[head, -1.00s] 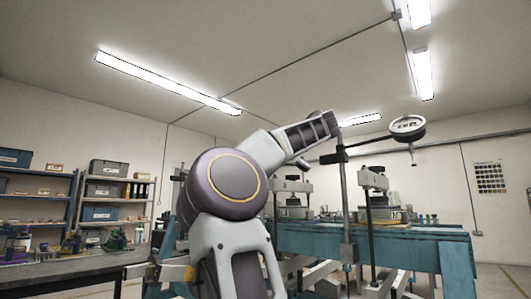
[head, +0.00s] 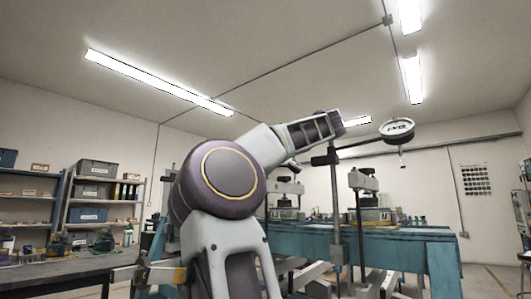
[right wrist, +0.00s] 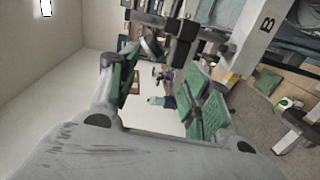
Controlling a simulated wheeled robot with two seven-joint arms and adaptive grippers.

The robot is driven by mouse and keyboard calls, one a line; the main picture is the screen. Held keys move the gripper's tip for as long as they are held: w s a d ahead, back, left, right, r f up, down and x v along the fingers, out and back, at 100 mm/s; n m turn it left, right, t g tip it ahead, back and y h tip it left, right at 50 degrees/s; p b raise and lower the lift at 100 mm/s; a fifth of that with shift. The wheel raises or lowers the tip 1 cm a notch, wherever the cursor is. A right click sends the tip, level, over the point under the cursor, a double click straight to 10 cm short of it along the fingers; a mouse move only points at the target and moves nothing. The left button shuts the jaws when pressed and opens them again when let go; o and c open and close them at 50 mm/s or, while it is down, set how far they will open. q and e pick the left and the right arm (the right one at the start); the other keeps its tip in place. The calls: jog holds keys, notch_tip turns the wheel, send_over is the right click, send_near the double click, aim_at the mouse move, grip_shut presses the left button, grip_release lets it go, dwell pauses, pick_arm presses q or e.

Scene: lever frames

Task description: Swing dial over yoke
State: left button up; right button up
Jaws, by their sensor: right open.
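The dial (head: 397,130) is a round white-faced gauge with a dark rim. It hangs at the right end of a thin rod, with a short stem pointing down. The rod runs left to a black clamp (head: 326,158) on an upright post (head: 336,205). A dark screw-topped frame (head: 363,183), perhaps the yoke, stands behind on the bench, lower than the dial. My right gripper (right wrist: 165,92) is open and empty, green pads apart, in the right wrist view. A black clamp (right wrist: 182,28) shows beyond its fingers there. In the head view my arm hides the gripper.
A teal bench (head: 400,248) carries the frames; a second similar frame (head: 285,190) stands left, partly behind my arm. A dark worktable (head: 50,275) with small parts and shelves (head: 95,205) with bins are at the left. The air right of the dial is clear.

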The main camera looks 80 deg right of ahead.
jog(key=shift+f+v, duration=0.2)
jog(key=shift+v, duration=1.15)
jog(key=shift+p, duration=0.3)
